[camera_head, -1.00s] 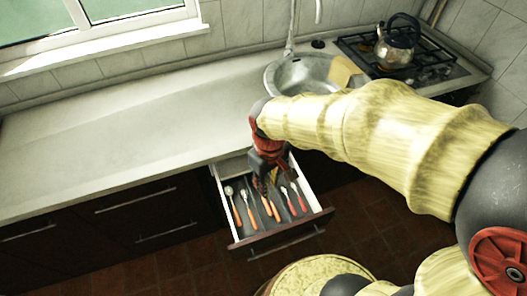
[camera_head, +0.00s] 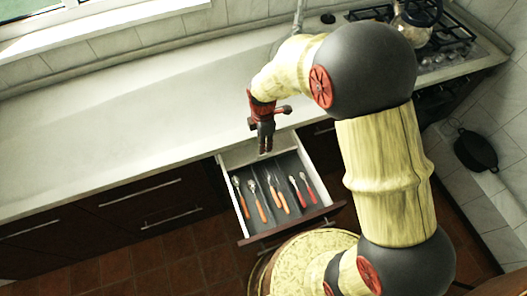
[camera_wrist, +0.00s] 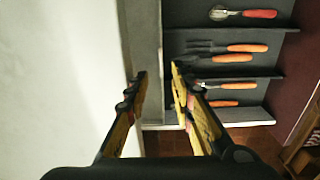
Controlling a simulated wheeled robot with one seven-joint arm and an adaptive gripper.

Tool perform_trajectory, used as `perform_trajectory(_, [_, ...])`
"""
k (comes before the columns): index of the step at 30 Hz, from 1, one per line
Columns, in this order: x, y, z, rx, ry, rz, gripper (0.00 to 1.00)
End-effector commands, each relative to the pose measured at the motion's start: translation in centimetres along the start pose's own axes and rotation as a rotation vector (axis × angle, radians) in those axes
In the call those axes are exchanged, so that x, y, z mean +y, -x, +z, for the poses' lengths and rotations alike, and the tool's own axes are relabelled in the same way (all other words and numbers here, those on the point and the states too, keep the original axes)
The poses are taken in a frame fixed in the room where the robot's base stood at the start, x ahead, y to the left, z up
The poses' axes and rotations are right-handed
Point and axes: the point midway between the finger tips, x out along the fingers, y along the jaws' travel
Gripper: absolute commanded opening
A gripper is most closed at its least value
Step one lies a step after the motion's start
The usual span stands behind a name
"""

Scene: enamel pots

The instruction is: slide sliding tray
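The dark grey cutlery tray (camera_head: 284,166) lies in the open drawer, with orange- and red-handled cutlery (camera_head: 277,196) in its compartments. A pale strip lies behind its rear edge. My gripper (camera_head: 264,149) points down over the rear of the drawer, near that edge. In the wrist view my gripper (camera_wrist: 158,72) is open, its two fingers apart with the pale strip showing between them. The tray (camera_wrist: 190,14) is to the right of the fingers there. I cannot tell whether a finger touches the tray. Nothing is held.
The pale countertop (camera_head: 130,130) runs behind the drawer, close to my gripper. A dark drawer front (camera_head: 290,224) bounds the near side. A kettle (camera_head: 415,25) stands on the stove at the upper right. A round patterned seat (camera_head: 305,262) stands in front of the drawer.

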Motion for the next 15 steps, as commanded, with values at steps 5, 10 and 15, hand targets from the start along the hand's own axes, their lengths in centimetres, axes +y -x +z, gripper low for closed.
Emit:
perform_trajectory(5, [-0.1, -3.2, 0.0, 0.000, -0.002, -0.005, 0.24])
perform_trajectory(10, [-0.1, -5.4, 0.0, 0.000, -0.003, -0.003, 0.24])
perform_trajectory(15, [-0.1, -6.5, 0.0, 0.000, -0.003, -0.002, 0.24])
